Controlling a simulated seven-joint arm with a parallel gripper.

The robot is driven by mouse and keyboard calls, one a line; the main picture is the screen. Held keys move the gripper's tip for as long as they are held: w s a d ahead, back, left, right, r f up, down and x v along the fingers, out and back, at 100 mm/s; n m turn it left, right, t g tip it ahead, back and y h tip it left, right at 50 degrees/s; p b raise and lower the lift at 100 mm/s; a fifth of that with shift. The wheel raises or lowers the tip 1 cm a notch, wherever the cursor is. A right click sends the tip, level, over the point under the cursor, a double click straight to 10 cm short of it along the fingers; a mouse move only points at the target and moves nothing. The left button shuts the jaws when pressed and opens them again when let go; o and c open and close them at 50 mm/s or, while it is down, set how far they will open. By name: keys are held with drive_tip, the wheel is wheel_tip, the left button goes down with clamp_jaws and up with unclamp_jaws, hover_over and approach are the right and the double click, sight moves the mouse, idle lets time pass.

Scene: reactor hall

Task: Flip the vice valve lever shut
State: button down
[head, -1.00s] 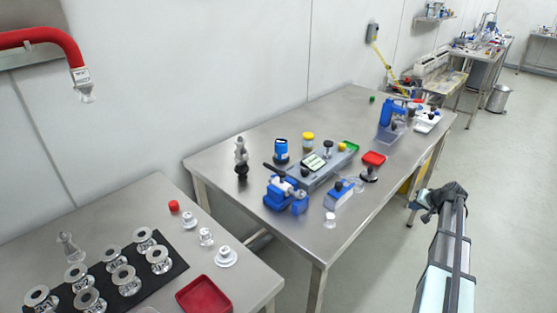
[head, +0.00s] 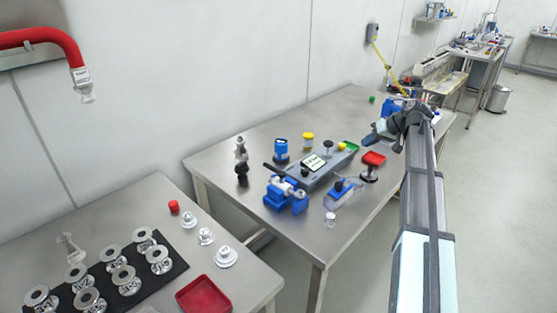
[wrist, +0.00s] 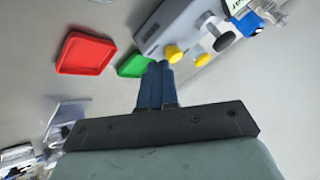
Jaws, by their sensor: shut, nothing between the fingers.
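The blue vice (head: 284,199) stands near the front-left edge of the middle steel table, with a pale metal valve piece (head: 287,184) at its top. A dark lever (head: 275,169) extends from the top toward the upper left. My gripper (head: 372,138) is shut and empty, above the table's right part, well to the right of the vice. In the wrist view its blue fingers (wrist: 160,80) are together, pointing toward the green tray (wrist: 133,66) and the grey device (wrist: 182,25). I cannot identify the vice in the wrist view.
Between vice and gripper are the grey device, also in the head view (head: 318,176), a red tray (head: 373,158), a black-topped stand (head: 369,174) and a blue block (head: 343,189). A blue jar (head: 281,150) and yellow-capped jar (head: 308,141) stand behind. The table's front corner is mostly clear.

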sight(274, 169)
drive_tip(key=s+a+r+n+g, duration=0.2)
drive_tip(key=a+n, duration=0.1)
drive_tip(key=a, duration=0.4)
drive_tip(key=s+a+r+n+g+y, duration=0.1)
drive_tip(key=s+a+r+n+g, duration=0.1)
drive_tip(key=a, duration=0.6)
drive_tip(key=s+a+r+n+g, duration=0.2)
drive_tip(key=a+n, duration=0.1)
drive_tip(key=a, duration=0.5)
drive_tip(key=shift+n+g+y, duration=0.3)
drive_tip(key=shift+n+y, duration=0.1)
drive_tip(key=x, duration=1)
drive_tip(key=shift+s+f, duration=0.15)
drive_tip(key=shift+s+a+r, duration=0.25)
drive_tip(key=shift+s+a, duration=0.4)
drive_tip(key=shift+s+a+r, duration=0.25)
drive_tip(key=shift+s+a, duration=0.4)
drive_tip(key=shift+a, duration=0.05)
